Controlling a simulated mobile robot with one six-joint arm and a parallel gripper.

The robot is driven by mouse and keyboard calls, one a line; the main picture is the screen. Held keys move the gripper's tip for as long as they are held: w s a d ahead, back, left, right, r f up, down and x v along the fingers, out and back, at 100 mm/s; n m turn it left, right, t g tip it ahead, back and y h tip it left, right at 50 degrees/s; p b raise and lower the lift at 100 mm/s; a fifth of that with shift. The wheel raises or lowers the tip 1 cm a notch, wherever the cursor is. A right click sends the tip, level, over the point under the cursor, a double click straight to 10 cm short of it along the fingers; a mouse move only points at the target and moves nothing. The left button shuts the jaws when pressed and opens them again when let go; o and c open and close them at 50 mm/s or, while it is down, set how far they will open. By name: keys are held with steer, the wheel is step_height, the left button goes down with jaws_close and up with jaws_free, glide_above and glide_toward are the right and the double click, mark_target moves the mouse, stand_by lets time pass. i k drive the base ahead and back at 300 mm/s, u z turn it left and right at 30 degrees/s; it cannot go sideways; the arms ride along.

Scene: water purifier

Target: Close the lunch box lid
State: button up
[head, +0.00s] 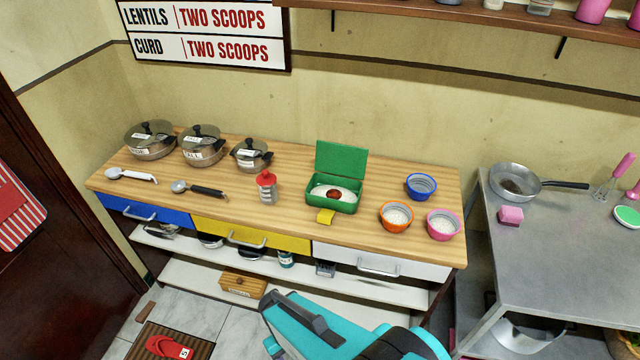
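The green lunch box (345,207) stands on the wooden counter, right of its middle. Its lid (341,160) is open and stands up at the back of the box. White food with a dark red patch in its middle shows inside. A yellow tab (325,216) is at the front of the box. A teal and dark grey part of my own body shows at the bottom of the view, below and in front of the counter. I cannot make out my gripper's fingertips.
A red-topped bottle (267,188) stands left of the box. Blue (421,186), orange (396,216) and pink (443,224) bowls stand to its right. Lidded pots (202,146) and two ladles are at the left. A shelf (480,12) hangs above.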

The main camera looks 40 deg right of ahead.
mark_target(333, 158)
steer(key=u, duration=0.55)
steer(key=k, duration=0.95)
steer(key=z, duration=0.3)
steer(key=i, duration=0.5)
